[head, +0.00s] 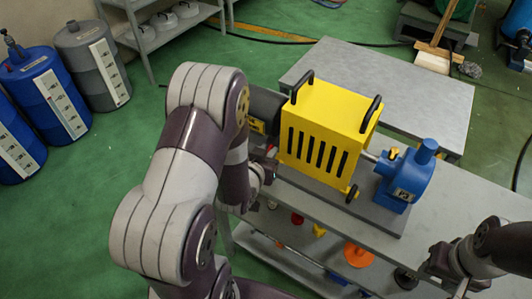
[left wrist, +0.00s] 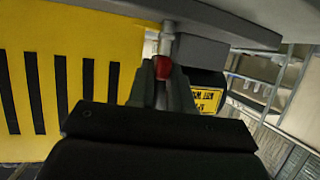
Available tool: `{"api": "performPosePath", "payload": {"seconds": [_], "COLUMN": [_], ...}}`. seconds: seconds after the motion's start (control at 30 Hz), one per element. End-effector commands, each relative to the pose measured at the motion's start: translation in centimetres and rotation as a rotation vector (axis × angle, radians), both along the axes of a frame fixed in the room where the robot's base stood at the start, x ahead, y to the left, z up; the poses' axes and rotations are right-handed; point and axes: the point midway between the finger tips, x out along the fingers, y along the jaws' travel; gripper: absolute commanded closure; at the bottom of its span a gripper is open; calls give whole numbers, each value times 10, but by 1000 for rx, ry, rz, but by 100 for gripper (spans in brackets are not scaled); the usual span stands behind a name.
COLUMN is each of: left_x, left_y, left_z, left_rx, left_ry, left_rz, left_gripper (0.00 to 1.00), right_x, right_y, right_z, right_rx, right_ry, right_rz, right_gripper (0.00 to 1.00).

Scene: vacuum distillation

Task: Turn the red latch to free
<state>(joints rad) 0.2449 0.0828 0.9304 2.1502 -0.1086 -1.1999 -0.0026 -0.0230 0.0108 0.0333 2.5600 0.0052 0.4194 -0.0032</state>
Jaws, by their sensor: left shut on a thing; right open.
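The red latch (left wrist: 163,67) shows in the left wrist view as a small red knob below a pale metal stem, beside the yellow slotted housing. My left gripper (left wrist: 162,82) is shut on the latch, its fingers on either side of the knob. In the head view my left arm covers most of this gripper, at the left side of the yellow housing (head: 328,112). How far the latch is turned cannot be told. My right gripper (head: 440,268) is open and empty at the lower right, over the bench, apart from the housing.
A dark motor (head: 266,105) adjoins the housing's left side, and a blue pump (head: 405,178) stands to its right on the grey bench (head: 455,195). A shelf below holds coloured parts, including an orange one (head: 357,254). Another grey table (head: 425,95) behind is bare.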

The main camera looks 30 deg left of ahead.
Motion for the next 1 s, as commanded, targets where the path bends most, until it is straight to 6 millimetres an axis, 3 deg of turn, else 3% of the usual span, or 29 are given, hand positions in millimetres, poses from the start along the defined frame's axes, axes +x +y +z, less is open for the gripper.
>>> {"api": "performPosePath", "payload": {"seconds": [0.27, 0.6, 1.0], "left_x": [2, 4, 6], "left_y": [-8, -10, -11], "left_z": [0, 2, 1], "left_rx": [-1, -2, -2], "left_ry": [1, 2, 0], "left_rz": [245, 554, 784], "left_gripper": [100, 100, 100], "right_x": [0, 0, 0], "right_y": [0, 0, 0], "right_z": [0, 15, 31], "right_rx": [0, 0, 0], "right_ry": [0, 0, 0], "right_rz": [0, 0, 0], "right_gripper": [57, 57, 57]}}
